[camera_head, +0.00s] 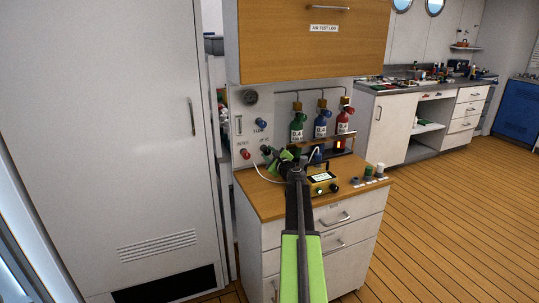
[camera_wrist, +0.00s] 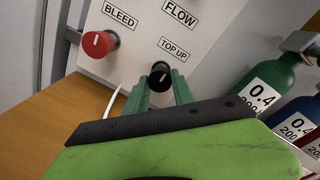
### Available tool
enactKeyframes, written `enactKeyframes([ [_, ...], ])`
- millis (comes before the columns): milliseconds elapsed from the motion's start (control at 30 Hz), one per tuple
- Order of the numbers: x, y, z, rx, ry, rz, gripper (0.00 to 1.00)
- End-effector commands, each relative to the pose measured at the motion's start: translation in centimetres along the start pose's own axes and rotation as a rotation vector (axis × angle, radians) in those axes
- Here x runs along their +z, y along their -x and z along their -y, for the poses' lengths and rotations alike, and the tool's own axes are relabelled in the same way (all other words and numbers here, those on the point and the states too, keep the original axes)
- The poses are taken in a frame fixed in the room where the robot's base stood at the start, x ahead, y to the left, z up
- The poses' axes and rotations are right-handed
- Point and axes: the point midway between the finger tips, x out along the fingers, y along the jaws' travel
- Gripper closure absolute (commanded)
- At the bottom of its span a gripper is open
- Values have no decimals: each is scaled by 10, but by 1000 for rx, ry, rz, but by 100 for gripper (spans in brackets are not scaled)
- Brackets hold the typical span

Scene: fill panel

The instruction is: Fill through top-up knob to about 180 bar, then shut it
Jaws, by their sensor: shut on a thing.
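The black top-up knob (camera_wrist: 160,73) sits under its TOP UP label on the white panel (camera_wrist: 136,42). In the wrist view, my gripper (camera_wrist: 161,84) has its two green fingers on either side of this knob and is shut on it. In the head view, my gripper (camera_head: 269,155) reaches the lower part of the panel (camera_head: 240,116). The round gauge (camera_head: 251,97) is high on the panel; its reading is too small to tell. The red bleed knob (camera_wrist: 99,43) is left of the top-up knob; the blue flow knob (camera_head: 261,126) is above.
Green (camera_head: 297,127), blue (camera_head: 321,122) and red (camera_head: 343,119) cylinders stand right of the panel. A thin white hose runs near my gripper. A tall white cabinet door (camera_head: 110,110) is at left.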

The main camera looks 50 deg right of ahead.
Motion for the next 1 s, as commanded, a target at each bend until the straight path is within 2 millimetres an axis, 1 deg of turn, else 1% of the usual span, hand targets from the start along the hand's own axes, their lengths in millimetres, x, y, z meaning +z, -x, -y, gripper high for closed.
enactKeyframes([
  [33,-1,1,1,-3,-1,-2,100],
  [67,-1,1,1,-3,-1,-2,68],
  [200,-1,0,1,-2,0,-2,49],
  [467,-1,0,1,-1,0,-1,49],
  [567,0,6,0,-1,0,-1,49],
  [667,0,24,0,-2,0,-2,49],
  [1000,1,120,0,-4,0,-3,49],
])
